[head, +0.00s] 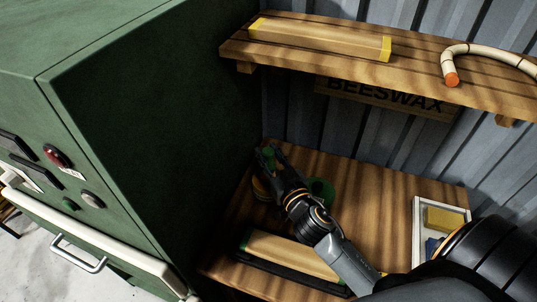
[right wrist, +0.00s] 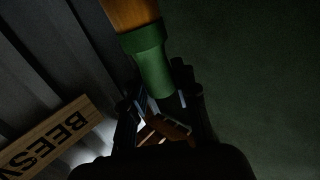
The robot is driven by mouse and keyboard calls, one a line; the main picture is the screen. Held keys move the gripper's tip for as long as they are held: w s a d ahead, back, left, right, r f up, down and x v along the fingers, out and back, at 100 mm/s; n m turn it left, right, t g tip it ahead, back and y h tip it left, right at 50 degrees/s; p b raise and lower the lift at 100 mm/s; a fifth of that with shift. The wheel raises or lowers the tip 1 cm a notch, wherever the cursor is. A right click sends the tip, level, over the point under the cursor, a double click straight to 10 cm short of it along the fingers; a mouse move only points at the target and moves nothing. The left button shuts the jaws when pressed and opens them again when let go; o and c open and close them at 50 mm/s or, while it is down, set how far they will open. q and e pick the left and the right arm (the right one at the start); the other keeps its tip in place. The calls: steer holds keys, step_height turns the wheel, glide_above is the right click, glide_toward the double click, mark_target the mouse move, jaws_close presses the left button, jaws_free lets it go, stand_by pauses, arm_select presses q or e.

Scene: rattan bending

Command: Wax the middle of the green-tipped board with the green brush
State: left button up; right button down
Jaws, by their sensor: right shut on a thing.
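My right gripper (head: 268,160) reaches over the back left of the workbench, beside the green cabinet. In the right wrist view the gripper (right wrist: 160,98) is shut on the green brush (right wrist: 152,62), which has a green sleeve and a wooden part (right wrist: 130,12). I cannot see bristles. Only a bit of green shows at the fingers in the head view. The green-tipped board (head: 290,254) lies in a dark holder at the bench front, nearer me than the gripper and apart from it; its right end is partly hidden by my arm. My left gripper is not in view.
A white tray (head: 416,232) with a yellow block is at right. The shelf above (head: 330,65) holds a yellow-tipped board (head: 318,40) and a bent orange-tipped rod (head: 480,50). The cabinet (head: 160,120) blocks the left.

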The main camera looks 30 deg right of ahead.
steer(key=shift+r+p, duration=1.75)
steer(key=shift+r, duration=0.45)
